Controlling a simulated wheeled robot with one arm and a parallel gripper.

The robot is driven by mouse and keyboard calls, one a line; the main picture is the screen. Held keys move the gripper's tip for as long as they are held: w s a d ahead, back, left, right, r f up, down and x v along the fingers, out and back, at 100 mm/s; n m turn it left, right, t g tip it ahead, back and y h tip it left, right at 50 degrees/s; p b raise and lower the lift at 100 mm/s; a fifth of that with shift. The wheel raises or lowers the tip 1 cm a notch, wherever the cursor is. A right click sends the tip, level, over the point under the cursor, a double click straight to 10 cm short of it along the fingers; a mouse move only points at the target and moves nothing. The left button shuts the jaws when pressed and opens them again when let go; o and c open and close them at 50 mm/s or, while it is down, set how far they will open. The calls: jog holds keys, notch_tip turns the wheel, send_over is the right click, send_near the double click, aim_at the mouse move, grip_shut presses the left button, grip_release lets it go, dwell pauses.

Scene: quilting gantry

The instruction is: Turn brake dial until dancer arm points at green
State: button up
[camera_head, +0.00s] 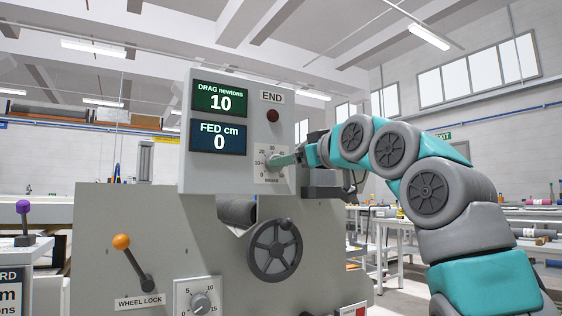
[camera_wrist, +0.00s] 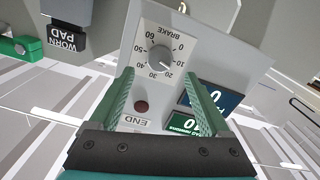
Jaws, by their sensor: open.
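The brake dial (camera_wrist: 160,58) is a dark round knob on a white scale plate marked 0 to 60, seen upside down in the wrist view. Its pale mark seems to point near 20. My gripper (camera_wrist: 155,80) is open, its two green fingers either side of the dial in the picture and no contact visible.
The grey panel (camera_head: 186,135) has a DRAG screen (camera_head: 219,98) reading 10, a FED screen (camera_head: 217,138) reading 0 and a red END button (camera_head: 273,115). Below are a handwheel (camera_head: 275,250), an orange-knobbed wheel lock lever (camera_head: 134,262) and a lower dial (camera_head: 200,303). A worn pad label (camera_wrist: 62,37) is nearby.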

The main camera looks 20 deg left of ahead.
jog(key=p+x, duration=0.3)
jog(key=x, duration=0.3)
jog(key=shift+w+f, duration=0.1)
grip_shut()
dwell(0.5)
